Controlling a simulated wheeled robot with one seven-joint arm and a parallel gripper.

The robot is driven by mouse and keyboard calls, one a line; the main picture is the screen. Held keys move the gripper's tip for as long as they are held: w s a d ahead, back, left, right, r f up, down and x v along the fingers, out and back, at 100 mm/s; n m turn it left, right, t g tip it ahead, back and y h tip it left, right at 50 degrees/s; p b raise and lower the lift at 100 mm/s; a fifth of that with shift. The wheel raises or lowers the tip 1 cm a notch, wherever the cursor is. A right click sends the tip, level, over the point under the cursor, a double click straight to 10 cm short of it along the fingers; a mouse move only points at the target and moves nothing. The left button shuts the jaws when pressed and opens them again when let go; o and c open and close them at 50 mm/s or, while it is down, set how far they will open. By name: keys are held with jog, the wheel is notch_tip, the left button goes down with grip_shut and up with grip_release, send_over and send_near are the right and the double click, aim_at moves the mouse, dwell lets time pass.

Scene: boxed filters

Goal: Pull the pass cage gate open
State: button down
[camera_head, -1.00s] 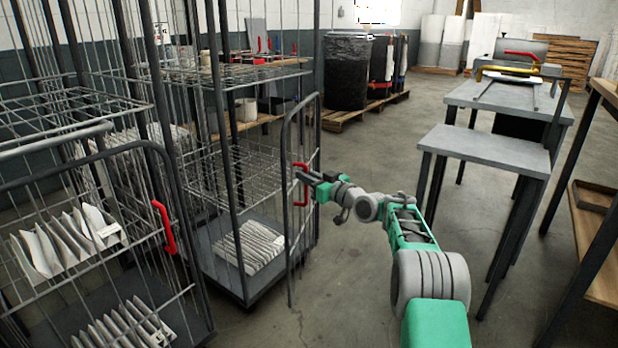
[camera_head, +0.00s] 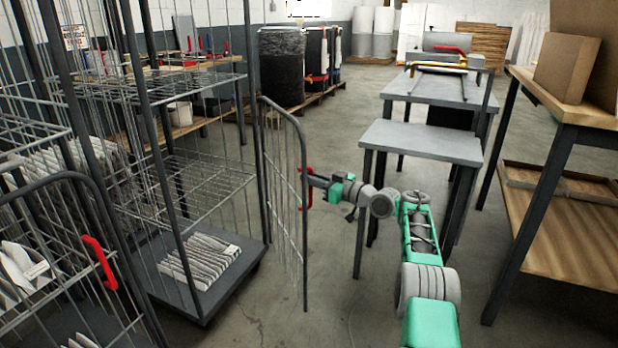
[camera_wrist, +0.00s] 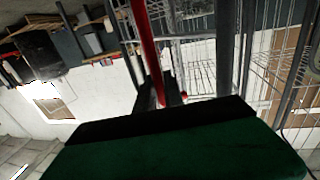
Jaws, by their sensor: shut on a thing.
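The pass cage gate (camera_head: 283,190) is a dark-framed wire panel with a rounded top, standing swung out from the right side of the middle cage (camera_head: 187,150). Its red handle (camera_head: 306,187) is on the gate's free edge. My gripper (camera_head: 311,184) is shut on this handle, with my arm reaching in from the lower right. In the wrist view the red handle (camera_wrist: 146,45) runs down between the dark fingers (camera_wrist: 165,92). The fingertips are small and partly hidden in the head view. Pleated white filters (camera_head: 200,258) lie on the cage's bottom deck.
A nearer cage with another red handle (camera_head: 100,262) stands at the left. A small grey table (camera_head: 422,142) stands just right of my gripper, and a wooden shelf bench (camera_head: 570,105) is at the far right. Bare floor (camera_head: 255,325) lies in front of the gate.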

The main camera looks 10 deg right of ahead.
jog(key=shift+a, duration=0.1)
jog(key=c, duration=1.7)
grip_release()
jog(key=shift+a, duration=0.15)
jog(key=shift+o, duration=1.2)
jog(key=shift+d, duration=0.2)
jog(key=p+v, duration=0.1)
jog(key=v, duration=0.6)
jog(key=shift+s+d+p, duration=0.2)
jog(key=shift+s+p, duration=0.05)
jog(key=shift+p, duration=0.05)
jog(key=shift+c, duration=0.2)
